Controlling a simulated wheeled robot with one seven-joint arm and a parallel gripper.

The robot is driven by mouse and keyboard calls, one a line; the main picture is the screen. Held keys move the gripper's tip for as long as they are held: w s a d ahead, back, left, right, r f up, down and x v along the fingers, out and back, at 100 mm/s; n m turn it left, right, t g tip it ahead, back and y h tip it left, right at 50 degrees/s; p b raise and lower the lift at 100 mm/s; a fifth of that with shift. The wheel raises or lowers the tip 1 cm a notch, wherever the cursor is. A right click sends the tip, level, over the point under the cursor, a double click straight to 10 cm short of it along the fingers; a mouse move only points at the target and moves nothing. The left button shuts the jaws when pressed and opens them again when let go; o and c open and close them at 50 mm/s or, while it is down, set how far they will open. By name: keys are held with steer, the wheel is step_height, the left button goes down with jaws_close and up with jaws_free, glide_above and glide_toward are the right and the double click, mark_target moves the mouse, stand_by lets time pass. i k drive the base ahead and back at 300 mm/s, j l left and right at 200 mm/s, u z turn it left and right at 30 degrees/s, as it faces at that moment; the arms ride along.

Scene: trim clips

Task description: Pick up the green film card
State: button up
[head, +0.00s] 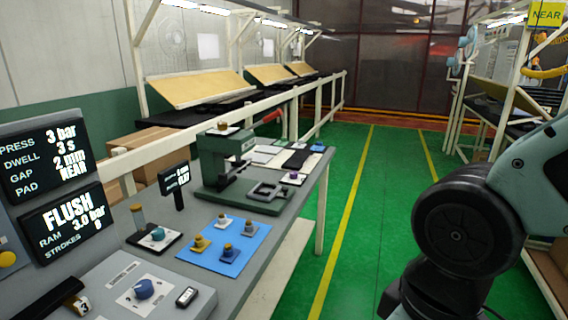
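I cannot make out a green film card in the head view. Flat pale and dark pieces (297,159) lie at the far end of the grey bench (262,262), too small to tell apart. My arm shows at the right, over the green floor. My gripper is not in view.
A dark green press (222,163) stands on the bench. Nearer are a blue mat (232,262) with several small knobbed pieces, a small display (174,180) and a control panel with a blue knob (144,288). Two large screens (44,152) stand at left. The green aisle (390,180) is clear.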

mark_target(283, 141)
steer(key=i+z, duration=0.35)
steer(key=i, duration=1.6)
steer(key=i+u, duration=0.2)
steer(key=i, duration=0.25)
steer(key=i+l+u, duration=0.25)
steer(key=i, duration=0.2)
steer(key=i+l+u, duration=0.2)
steer(key=i, duration=0.2)
steer(key=i+l+u, duration=0.2)
steer(key=i, duration=0.2)
steer(key=i+l+u, duration=0.6)
steer(key=i+l, duration=0.05)
steer(key=l, duration=0.05)
